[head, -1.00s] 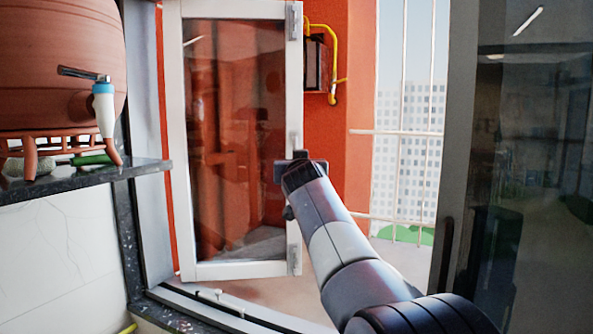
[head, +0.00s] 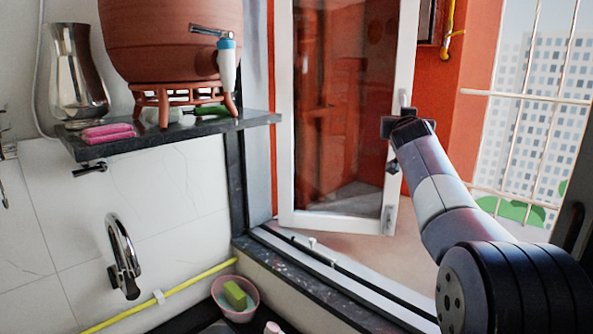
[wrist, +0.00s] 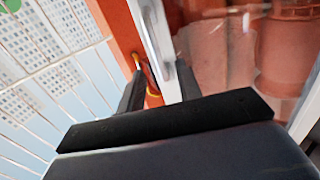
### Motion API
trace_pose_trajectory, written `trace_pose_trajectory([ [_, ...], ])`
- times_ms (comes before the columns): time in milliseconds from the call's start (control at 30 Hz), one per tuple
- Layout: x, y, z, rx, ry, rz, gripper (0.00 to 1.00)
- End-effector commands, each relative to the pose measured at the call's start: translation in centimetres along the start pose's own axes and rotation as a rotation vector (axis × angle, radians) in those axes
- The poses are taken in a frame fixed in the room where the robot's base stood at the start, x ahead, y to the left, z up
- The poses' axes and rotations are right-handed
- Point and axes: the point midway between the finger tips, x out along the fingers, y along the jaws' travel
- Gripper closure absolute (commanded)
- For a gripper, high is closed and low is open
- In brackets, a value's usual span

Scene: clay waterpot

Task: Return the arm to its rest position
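My arm (head: 445,195) reaches up from the lower right of the head view, stretched out toward the open window. My gripper (head: 407,126) is at its far end, in front of the right edge of the white-framed window pane (head: 400,70). I cannot tell whether it touches the frame. In the wrist view my gripper (wrist: 160,72) shows two dark fingers apart, with nothing held between them. The white window frame (wrist: 155,35) passes behind the gap. The clay waterpot (head: 170,45) stands on its clay stand on the dark shelf at upper left, away from the gripper.
The shelf (head: 170,136) also holds a steel jug (head: 75,75) and pink cloths (head: 108,132). Below are a tap (head: 122,255) and a pink bowl (head: 235,310) with a green sponge. White bars (head: 525,97) stand outside at right. A dark panel borders the right edge.

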Motion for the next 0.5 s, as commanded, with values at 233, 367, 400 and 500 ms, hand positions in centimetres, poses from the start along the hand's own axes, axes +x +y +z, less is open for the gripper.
trace_pose_trajectory([
  [233,3.4,0.1,-0.3,-0.001,-0.001,0.001,0.67],
  [367,4.5,0.1,-0.2,-0.001,-0.001,0.002,0.67],
  [400,4.8,0.1,-0.1,-0.001,-0.001,0.002,0.67],
  [500,5.1,0.1,-0.1,-0.001,0.000,0.002,0.67],
])
